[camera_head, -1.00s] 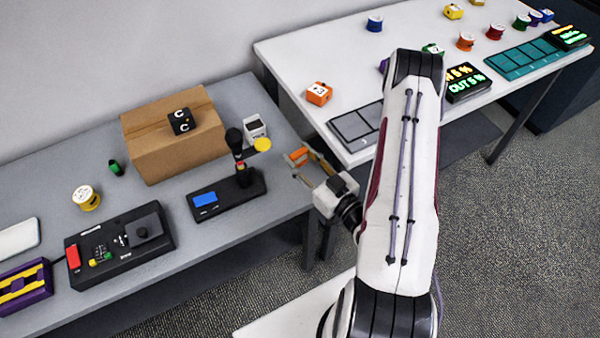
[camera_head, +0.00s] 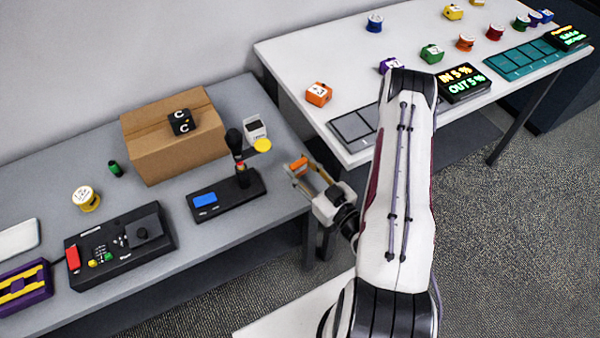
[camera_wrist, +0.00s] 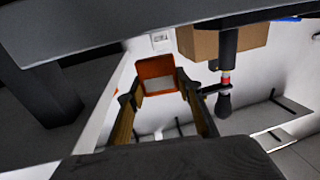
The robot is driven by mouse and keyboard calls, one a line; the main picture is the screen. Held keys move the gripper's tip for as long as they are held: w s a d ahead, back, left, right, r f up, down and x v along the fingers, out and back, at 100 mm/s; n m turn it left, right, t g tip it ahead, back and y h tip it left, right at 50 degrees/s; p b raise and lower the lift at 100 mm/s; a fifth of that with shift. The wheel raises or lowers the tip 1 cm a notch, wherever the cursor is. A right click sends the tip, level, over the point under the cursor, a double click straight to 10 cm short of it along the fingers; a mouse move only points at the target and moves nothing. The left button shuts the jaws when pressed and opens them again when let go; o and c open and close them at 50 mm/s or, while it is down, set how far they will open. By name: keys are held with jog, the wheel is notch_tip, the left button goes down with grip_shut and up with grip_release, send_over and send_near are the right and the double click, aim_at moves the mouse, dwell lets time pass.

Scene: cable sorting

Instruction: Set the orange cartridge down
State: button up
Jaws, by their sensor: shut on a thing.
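The orange cartridge (camera_head: 299,163) is between the fingertips of my gripper (camera_head: 303,168), just off the right end of the grey table. In the wrist view the orange cartridge (camera_wrist: 156,69) has an orange frame around a pale face, and the fingers (camera_wrist: 160,90) flank it. My gripper is shut on it. It appears held in the air, apart from any surface. A second orange cartridge (camera_head: 318,93) with a white label stands on the white table (camera_head: 290,55).
On the grey table (camera_head: 60,170), a black device with an upright handle (camera_head: 228,195) stands close left of my gripper, with a yellow disc (camera_head: 262,145) and cardboard box (camera_head: 165,145) behind. A grey compartment tray (camera_head: 352,128) lies on the white table's near edge.

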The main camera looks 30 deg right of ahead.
aim_at(300, 174)
jog(key=shift+f, duration=1.4)
jog(key=shift+f, duration=0.2)
jog(key=o, duration=1)
jog(key=shift+s, duration=0.1)
jog(key=shift+s+d+f, duration=0.1)
jog(key=shift+s+d, duration=0.1)
jog(key=shift+s, duration=0.85)
jog(key=shift+s+d+f, duration=0.1)
jog(key=shift+s+d, duration=0.1)
jog(key=shift+s, duration=0.8)
jog(key=shift+s+d+f, duration=0.1)
jog(key=shift+s+d, duration=0.1)
jog(key=shift+s, duration=1.5)
